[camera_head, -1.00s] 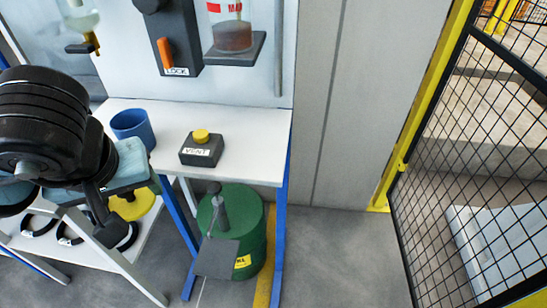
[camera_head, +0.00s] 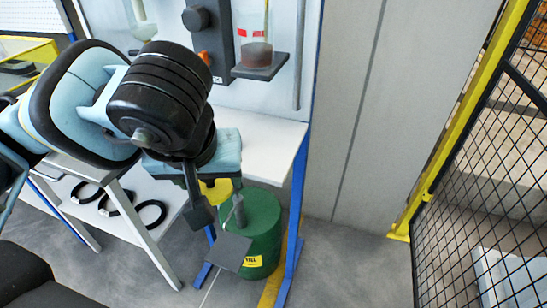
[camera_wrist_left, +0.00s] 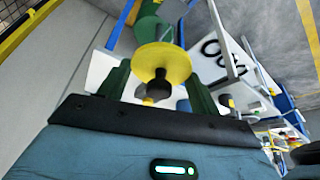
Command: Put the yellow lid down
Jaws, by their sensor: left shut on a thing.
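The yellow lid (camera_head: 216,193) is a round disc, partly hidden behind my left gripper (camera_head: 200,207) in the head view. In the left wrist view the lid (camera_wrist_left: 160,60) faces the camera with a dark knob (camera_wrist_left: 158,90) at its centre. My left gripper (camera_wrist_left: 158,95) is shut on this knob, one finger on each side. The lid is held in the air just left of the green can (camera_head: 265,222) in the head view; I cannot tell how far apart they are in depth. My right gripper is not in view.
A white bench (camera_head: 265,140) with blue legs stands behind my arm. A low white shelf (camera_head: 165,190) holds several black rings (camera_head: 118,200). A grey plate (camera_head: 231,250) is in front of the can. Yellow-framed black mesh (camera_head: 480,160) stands at the right. Grey floor (camera_head: 340,265) is clear.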

